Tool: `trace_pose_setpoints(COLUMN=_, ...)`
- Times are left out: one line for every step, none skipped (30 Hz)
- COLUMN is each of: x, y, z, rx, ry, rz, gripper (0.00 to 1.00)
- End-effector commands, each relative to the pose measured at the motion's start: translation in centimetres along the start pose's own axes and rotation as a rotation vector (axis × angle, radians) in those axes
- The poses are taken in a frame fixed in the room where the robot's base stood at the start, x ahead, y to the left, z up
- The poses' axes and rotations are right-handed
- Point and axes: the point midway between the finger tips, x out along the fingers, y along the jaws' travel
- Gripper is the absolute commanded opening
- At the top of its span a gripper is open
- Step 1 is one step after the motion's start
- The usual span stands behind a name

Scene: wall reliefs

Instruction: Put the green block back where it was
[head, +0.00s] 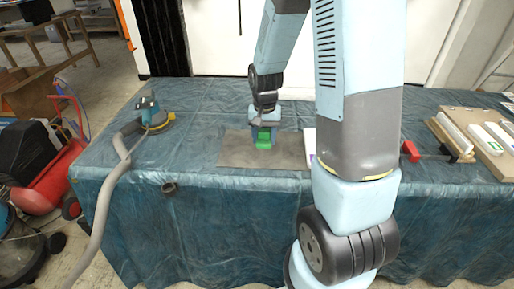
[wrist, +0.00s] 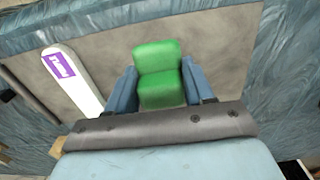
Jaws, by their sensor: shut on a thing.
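The green block (head: 264,145) is at the grey-brown mat (head: 234,152) on the covered table, in the middle of the head view. My gripper (head: 264,136) is shut on it from above. In the wrist view the green block (wrist: 160,72) sits between the two blue fingers of my gripper (wrist: 160,82). Two green faces show, an upper and a lower one, with a crease between them. The mat (wrist: 105,45) lies behind the block there. I cannot tell whether the block touches the mat.
A white object with a purple label (wrist: 75,78) lies left of my gripper in the wrist view. In the head view a sander with a hose (head: 151,115) stands left, and a red clamp (head: 411,152) and a board with white pieces (head: 485,150) lie right.

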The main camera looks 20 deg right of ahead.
Motion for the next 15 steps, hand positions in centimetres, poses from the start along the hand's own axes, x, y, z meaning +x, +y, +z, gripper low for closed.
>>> trace_pose_setpoints(x=0.7, y=-0.3, z=-0.4, rx=-0.001, ry=-0.003, rz=0.001, gripper=0.14)
trace_pose_setpoints(x=1.1, y=-0.4, z=-0.6, rx=-0.001, ry=-0.003, rz=0.001, gripper=0.14)
trace_pose_setpoints(x=1.6, y=-0.7, z=-1.0, rx=-0.001, ry=-0.003, rz=0.001, gripper=0.14)
trace_pose_setpoints(x=2.0, y=-0.8, z=-1.2, rx=-0.001, ry=-0.003, rz=0.001, gripper=0.14)
trace_pose_setpoints(x=2.3, y=-1.0, z=-1.5, rx=-0.002, ry=-0.004, rz=0.001, gripper=0.14)
trace_pose_setpoints(x=2.8, y=-1.2, z=-1.8, rx=-0.002, ry=-0.002, rz=0.001, gripper=0.14)
trace_pose_setpoints(x=3.1, y=-1.4, z=-2.0, rx=-0.002, ry=-0.002, rz=0.0, gripper=0.14)
trace_pose_setpoints(x=3.4, y=-1.5, z=-2.2, rx=-0.002, ry=-0.002, rz=0.0, gripper=0.14)
trace_pose_setpoints(x=3.7, y=-1.6, z=-2.5, rx=-0.001, ry=-0.002, rz=0.0, gripper=0.14)
trace_pose_setpoints(x=3.9, y=-1.8, z=-2.6, rx=-0.001, ry=-0.002, rz=0.001, gripper=0.14)
trace_pose_setpoints(x=4.1, y=-1.8, z=-2.8, rx=-0.001, ry=-0.002, rz=0.001, gripper=0.14)
trace_pose_setpoints(x=4.3, y=-1.9, z=-2.9, rx=-0.001, ry=-0.001, rz=0.0, gripper=0.14)
trace_pose_setpoints(x=4.4, y=-2.0, z=-3.0, rx=-0.001, ry=-0.001, rz=0.0, gripper=0.14)
trace_pose_setpoints(x=4.4, y=-2.0, z=-3.1, rx=-0.001, ry=0.0, rz=0.0, gripper=0.14)
trace_pose_setpoints(x=4.5, y=-2.1, z=-3.1, rx=-0.001, ry=0.0, rz=0.0, gripper=0.14)
